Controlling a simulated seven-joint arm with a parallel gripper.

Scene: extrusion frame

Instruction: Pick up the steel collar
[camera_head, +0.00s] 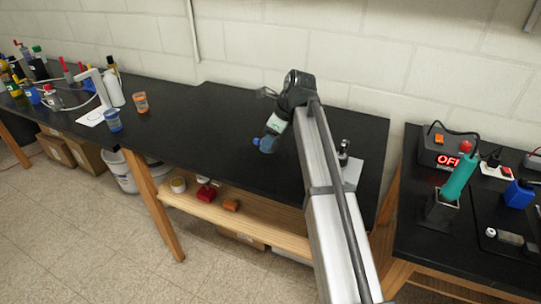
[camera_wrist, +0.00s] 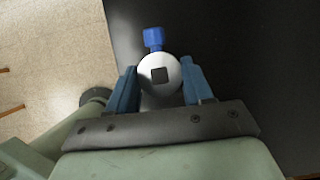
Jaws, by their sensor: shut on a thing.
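The steel collar (camera_wrist: 160,92) is a round, silver-grey piece with a dark square opening in its face. A blue knob (camera_wrist: 154,38) sticks out from its far side in the wrist view. My gripper (camera_wrist: 160,77) has its two blue fingers on either side of the collar, shut on it. In the head view my gripper (camera_head: 268,144) is low over the black bench top near its front edge, and the blue knob shows at its left. The collar is mostly hidden there. I cannot tell whether it touches the bench.
The black bench (camera_head: 215,115) is clear around my gripper. An orange jar (camera_head: 140,102), a blue jar (camera_head: 113,120) and several bottles stand to the left. A small dark bottle (camera_head: 344,152) stands right of my arm. A soldering station (camera_head: 440,150) is on the right bench.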

